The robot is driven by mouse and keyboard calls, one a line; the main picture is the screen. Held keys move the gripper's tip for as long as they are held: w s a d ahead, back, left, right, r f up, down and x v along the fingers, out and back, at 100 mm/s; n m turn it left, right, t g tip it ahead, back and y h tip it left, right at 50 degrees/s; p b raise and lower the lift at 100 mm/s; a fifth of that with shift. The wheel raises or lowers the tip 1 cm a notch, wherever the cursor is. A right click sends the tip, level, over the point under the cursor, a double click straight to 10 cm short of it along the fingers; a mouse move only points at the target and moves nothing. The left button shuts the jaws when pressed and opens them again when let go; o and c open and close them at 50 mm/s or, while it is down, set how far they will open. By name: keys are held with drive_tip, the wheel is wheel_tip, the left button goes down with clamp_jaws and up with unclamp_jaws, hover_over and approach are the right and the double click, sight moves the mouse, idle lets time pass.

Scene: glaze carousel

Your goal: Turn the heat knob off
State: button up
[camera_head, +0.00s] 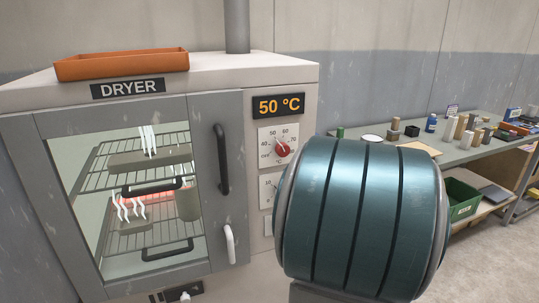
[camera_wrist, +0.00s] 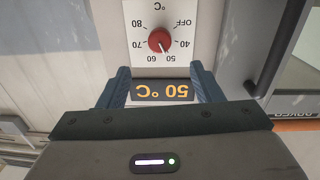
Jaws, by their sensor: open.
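The heat knob (camera_head: 282,148) is a round red dial on a white scale plate, on the dryer's front right of the door. In the wrist view the knob (camera_wrist: 160,40) appears upside down, with marks from OFF through 40 to 80, and its white pointer is toward 50. The orange display (camera_head: 278,105) above it reads 50 °C. My gripper (camera_wrist: 161,72) is open and empty. In the wrist view its two blue-grey fingers frame the display (camera_wrist: 162,91), and the knob lies just past the fingertips, apparently not touched. The gripper is hidden in the head view.
The dryer door (camera_head: 130,190) is shut, with a dark handle (camera_head: 221,160) left of the knob. A second dial plate (camera_head: 267,190) sits below, partly hidden by my teal arm. An orange tray (camera_head: 122,64) rests on top. A cluttered table (camera_head: 465,152) stands at right.

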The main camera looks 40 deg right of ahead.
sight(282, 149)
drive_tip(key=x, duration=1.3)
drive_tip(key=shift+w+r+p, duration=0.1)
drive_tip(key=shift+w+p, duration=0.25)
drive_tip(key=c, duration=1)
